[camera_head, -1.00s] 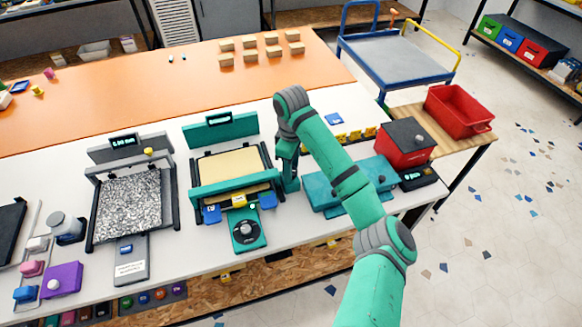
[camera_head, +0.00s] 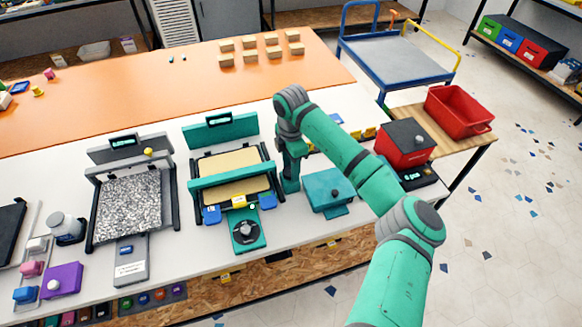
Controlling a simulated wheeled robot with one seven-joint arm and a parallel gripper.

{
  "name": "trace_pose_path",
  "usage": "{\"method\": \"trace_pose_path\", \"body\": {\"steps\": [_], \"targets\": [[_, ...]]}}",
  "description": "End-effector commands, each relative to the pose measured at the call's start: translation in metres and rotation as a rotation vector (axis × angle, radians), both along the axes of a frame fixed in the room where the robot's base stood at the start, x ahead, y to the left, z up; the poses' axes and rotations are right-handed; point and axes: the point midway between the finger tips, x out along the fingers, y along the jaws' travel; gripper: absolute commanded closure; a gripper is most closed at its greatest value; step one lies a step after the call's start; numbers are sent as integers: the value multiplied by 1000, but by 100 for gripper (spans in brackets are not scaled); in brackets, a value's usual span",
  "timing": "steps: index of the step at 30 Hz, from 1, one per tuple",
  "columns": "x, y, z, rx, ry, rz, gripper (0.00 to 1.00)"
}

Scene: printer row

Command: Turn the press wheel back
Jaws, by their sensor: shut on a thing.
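The teal press (camera_head: 232,181) stands on the white bench, with a pale yellow bed, a teal crossbar and a small lit display at its back. A teal panel with a round black dial (camera_head: 246,230) lies at its front. My gripper (camera_head: 289,184) points down close beside the press's right side, apart from the dial. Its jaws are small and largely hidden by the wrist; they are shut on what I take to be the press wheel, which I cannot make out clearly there.
A grey press (camera_head: 133,200) with a speckled bed stands to the left. A teal box (camera_head: 328,188) is right of my gripper, partly behind my forearm. A dark-lidded red box (camera_head: 406,150) and red bin (camera_head: 460,111) are farther right. Wooden blocks (camera_head: 259,56) lie on the orange surface.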

Motion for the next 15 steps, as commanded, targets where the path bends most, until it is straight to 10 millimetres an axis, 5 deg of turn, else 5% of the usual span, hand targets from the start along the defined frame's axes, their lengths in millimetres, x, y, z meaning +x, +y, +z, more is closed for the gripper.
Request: {"method": "trace_pose_path", "body": {"steps": [15], "targets": [[2, 1, 1, 0, -1, 481, 83]]}}
